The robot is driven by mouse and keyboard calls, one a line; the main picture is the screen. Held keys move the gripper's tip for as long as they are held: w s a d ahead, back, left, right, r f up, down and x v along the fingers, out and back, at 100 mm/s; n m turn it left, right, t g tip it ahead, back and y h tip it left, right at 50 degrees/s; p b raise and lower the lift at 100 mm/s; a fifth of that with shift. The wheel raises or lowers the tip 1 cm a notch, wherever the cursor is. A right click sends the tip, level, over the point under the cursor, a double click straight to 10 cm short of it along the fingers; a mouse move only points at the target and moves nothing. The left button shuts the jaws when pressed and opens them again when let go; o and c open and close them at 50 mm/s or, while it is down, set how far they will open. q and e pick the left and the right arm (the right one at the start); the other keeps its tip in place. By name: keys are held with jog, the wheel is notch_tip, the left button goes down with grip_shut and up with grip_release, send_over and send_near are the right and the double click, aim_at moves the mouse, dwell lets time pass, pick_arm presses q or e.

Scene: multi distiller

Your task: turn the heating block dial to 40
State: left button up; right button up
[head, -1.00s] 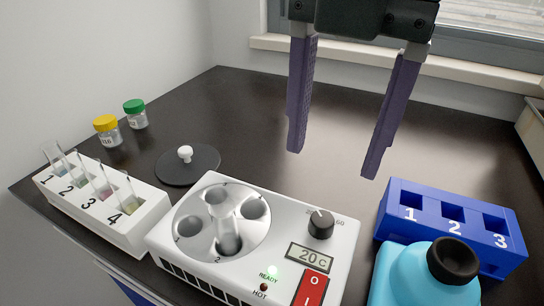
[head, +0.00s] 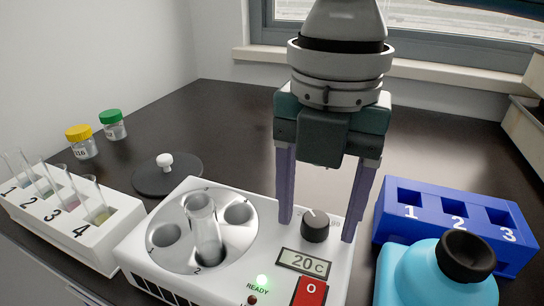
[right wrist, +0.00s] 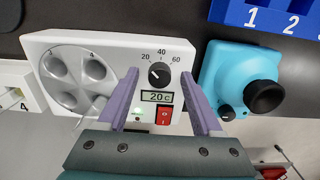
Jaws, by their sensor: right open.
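The white heating block (head: 180,240) stands at the front of the dark bench. Its black dial (head: 315,226) is at the upper right of its top, and the display (head: 303,262) reads 20 C. In the right wrist view the dial (right wrist: 160,75) has marks 20, 40 and 60 around it, and its white pointer is turned toward the upper left, near 20. My right gripper (head: 317,228) is open and points down, with one purple finger on each side of the dial. I see a gap between the fingers and the dial. My left gripper is not in view.
A tube stands in the block's round well plate (head: 158,262). A black lid (head: 185,178) and two jars lie behind.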

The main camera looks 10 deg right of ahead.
grip_shut()
dwell(0.5)
